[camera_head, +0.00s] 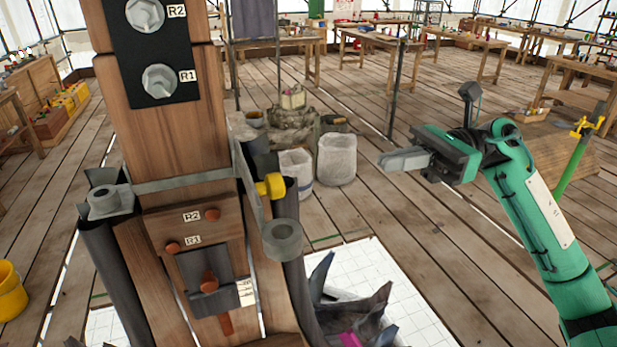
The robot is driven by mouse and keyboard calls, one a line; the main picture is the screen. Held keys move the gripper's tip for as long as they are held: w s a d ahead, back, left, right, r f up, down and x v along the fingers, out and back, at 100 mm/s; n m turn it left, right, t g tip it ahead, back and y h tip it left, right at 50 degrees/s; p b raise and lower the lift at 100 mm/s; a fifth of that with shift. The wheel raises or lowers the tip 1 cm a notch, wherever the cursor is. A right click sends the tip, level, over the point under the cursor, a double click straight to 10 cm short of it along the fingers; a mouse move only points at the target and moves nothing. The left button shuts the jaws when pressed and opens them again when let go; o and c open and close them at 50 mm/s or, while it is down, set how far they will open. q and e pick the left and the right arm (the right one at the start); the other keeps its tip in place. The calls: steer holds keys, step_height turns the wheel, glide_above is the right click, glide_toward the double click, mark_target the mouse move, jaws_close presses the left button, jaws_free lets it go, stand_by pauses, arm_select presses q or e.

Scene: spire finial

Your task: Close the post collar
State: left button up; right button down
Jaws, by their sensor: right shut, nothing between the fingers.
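The wooden post (165,110) stands upright at the left of the head view. A grey metal collar band (180,182) runs across its front. At the band's right side a plate (247,172) stands out, with a yellow knob (270,186) beside it. A grey round socket (282,238) sits lower right and another grey fitting (108,200) sits at the left. I cannot tell whether the collar's ends meet. My right gripper (383,162) is shut and empty, well to the right of the post and apart from it. My left gripper is not in view.
A black panel (150,50) marked R1 and R2 is on the upper post. Pale buckets (337,160) and a stone pile (290,125) stand behind. A yellow bucket (10,290) is at the left edge.

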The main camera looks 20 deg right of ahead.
steer(key=p, duration=0.8)
glide_toward(262, 189)
steer(key=shift+s+a+r, duration=0.1)
steer(key=shift+a+r, duration=0.05)
steer(key=shift+a, duration=0.45)
steer(key=shift+a+r, duration=0.2)
steer(key=shift+a, duration=0.4)
steer(key=shift+a+f+p, duration=0.15)
steer(key=shift+a+p, duration=0.15)
steer(key=shift+a, duration=0.55)
steer(key=shift+a+f, duration=0.1)
steer(key=shift+a, duration=0.05)
